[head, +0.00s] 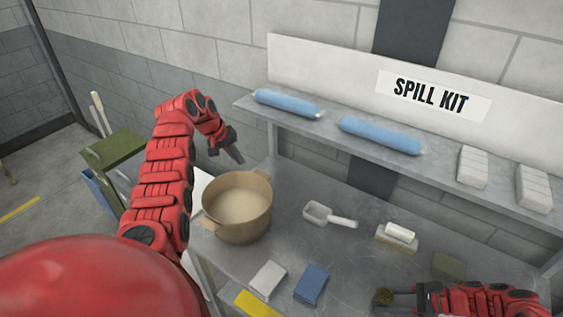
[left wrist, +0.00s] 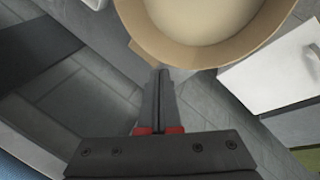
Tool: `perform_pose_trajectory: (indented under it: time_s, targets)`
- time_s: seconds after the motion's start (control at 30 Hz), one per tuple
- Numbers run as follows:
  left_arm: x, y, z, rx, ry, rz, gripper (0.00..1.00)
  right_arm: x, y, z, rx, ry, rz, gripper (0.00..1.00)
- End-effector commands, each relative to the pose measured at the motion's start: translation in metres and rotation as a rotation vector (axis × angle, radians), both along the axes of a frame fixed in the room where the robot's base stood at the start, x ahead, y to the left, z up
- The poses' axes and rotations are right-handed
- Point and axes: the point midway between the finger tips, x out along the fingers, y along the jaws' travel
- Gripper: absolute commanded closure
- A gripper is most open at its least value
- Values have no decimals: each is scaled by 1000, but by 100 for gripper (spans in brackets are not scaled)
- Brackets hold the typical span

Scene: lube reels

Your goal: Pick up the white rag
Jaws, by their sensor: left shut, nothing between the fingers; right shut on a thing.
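The white rag (head: 267,279) lies folded flat near the front edge of the metal bench, left of a folded blue rag (head: 311,285). My left gripper (head: 236,156) is shut and empty, raised behind the beige tub (head: 237,207), well away from the white rag. My right gripper (head: 390,298) is at the bench's front right, shut on a small round brownish object (head: 383,296). The white rag is not seen in the left wrist view.
A white scoop (head: 328,215), a brush-like block with a white top (head: 398,236) and an olive block (head: 448,265) lie on the bench. A yellow item (head: 257,304) is at the front edge. The shelf above holds blue rolls (head: 381,135) and white packs (head: 472,167). A green-topped cart (head: 113,150) stands left.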

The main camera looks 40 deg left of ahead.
Motion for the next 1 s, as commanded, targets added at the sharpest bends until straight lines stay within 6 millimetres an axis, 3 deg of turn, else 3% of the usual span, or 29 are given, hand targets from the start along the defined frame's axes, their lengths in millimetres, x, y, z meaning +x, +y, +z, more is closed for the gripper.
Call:
perform_pose_trajectory:
  time_s: [0.3, 0.57, 0.77, 1.0]
  targets:
    - [15, 5, 16, -49, -200, 68, 100, 0, 0, 0, 0, 0, 0, 81]
    - [-4, -13, 21, 16, -322, 46, 100, 0, 0, 0, 0, 0, 0, 81]
    - [-29, -63, 11, 138, -315, -87, 100, 0, 0, 0, 0, 0, 0, 81]
    - [-69, -161, -27, 303, -200, -378, 100, 0, 0, 0, 0, 0, 0, 81]
